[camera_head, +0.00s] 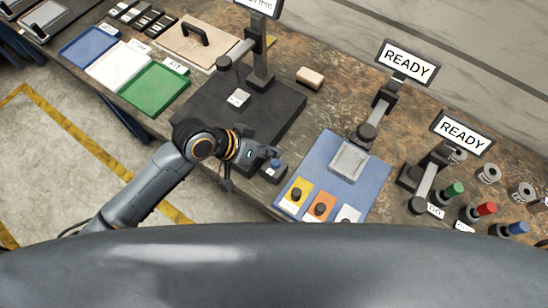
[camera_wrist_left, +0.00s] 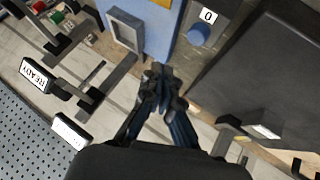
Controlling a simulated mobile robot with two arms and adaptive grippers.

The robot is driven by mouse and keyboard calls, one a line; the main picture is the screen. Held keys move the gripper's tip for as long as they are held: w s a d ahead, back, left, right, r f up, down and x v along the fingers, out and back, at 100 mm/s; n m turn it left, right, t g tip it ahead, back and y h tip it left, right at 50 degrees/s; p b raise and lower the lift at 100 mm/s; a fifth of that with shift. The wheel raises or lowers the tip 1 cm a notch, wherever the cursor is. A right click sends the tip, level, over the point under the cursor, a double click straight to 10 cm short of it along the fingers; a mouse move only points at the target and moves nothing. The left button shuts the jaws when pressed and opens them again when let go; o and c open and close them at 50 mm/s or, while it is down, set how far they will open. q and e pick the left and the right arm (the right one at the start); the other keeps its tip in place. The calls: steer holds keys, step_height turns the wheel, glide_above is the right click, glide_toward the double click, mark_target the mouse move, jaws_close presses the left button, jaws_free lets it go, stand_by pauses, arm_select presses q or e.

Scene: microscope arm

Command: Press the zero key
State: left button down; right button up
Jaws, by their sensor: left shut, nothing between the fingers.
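The zero key is a blue round button (camera_wrist_left: 199,34) on a dark box with a white "0" label (camera_wrist_left: 208,16) in the left wrist view. In the head view the blue key (camera_head: 275,163) sits at the front of the bench, beside the dark microscope base. My left gripper (camera_head: 268,152) is shut and empty, close to the key in the head view. In the left wrist view the closed fingertips (camera_wrist_left: 161,72) are apart from the key, which lies above and to the right. I cannot tell the height of the gap. My right gripper is not in view.
A blue panel (camera_head: 316,162) with yellow, orange and white button plates lies right of the key. The microscope stand (camera_head: 262,60) rises behind the dark base (camera_head: 200,105). Two READY displays (camera_head: 407,62) stand to the right. Blue, white and green trays (camera_head: 155,92) lie left.

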arm_select(q)
steer(key=r, duration=0.1)
steer(key=w+r+g, duration=0.1)
steer(key=r+h, duration=0.1)
steer(key=shift+w+d+r+g, duration=0.1)
steer(key=shift+w+r+g, duration=0.05)
steer(key=shift+w+g, duration=0.25)
